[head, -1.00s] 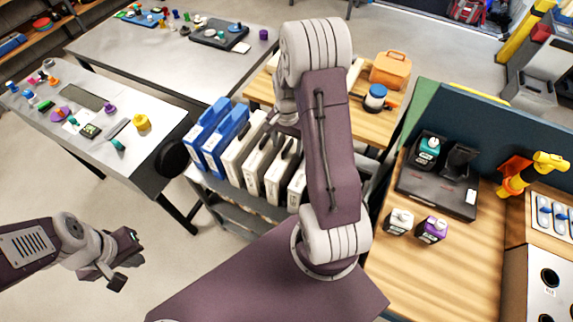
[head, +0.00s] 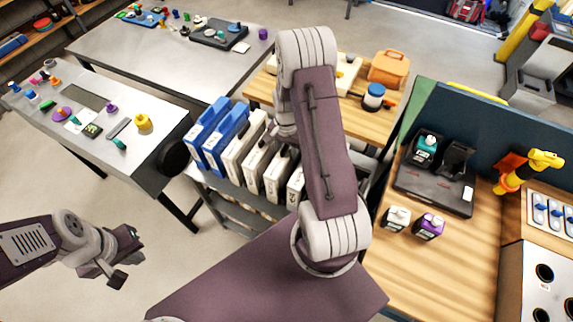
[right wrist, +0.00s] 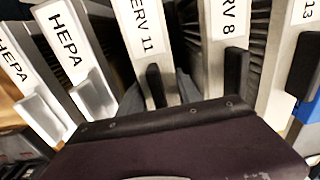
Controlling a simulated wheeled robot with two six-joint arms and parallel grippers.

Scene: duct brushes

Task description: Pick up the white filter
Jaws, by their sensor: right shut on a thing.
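Several upright filters stand in a row on the cart. White ones (head: 296,184) are at the right end of the row, partly behind my right arm. In the right wrist view, two white filters (right wrist: 68,50) labelled HEPA with white handles are at left. Filters labelled 11 (right wrist: 146,32) and 8 (right wrist: 229,30) have dark handles. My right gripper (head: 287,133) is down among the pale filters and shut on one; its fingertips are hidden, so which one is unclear. My left gripper (head: 128,262) is empty and away from the cart; its jaw opening is unclear.
Blue filters (head: 208,125) stand at the left end of the cart (head: 205,180). A grey table (head: 150,165) with small items is left of it. A wooden bench (head: 440,262) with bottles is at right. Neighbouring filters stand close together.

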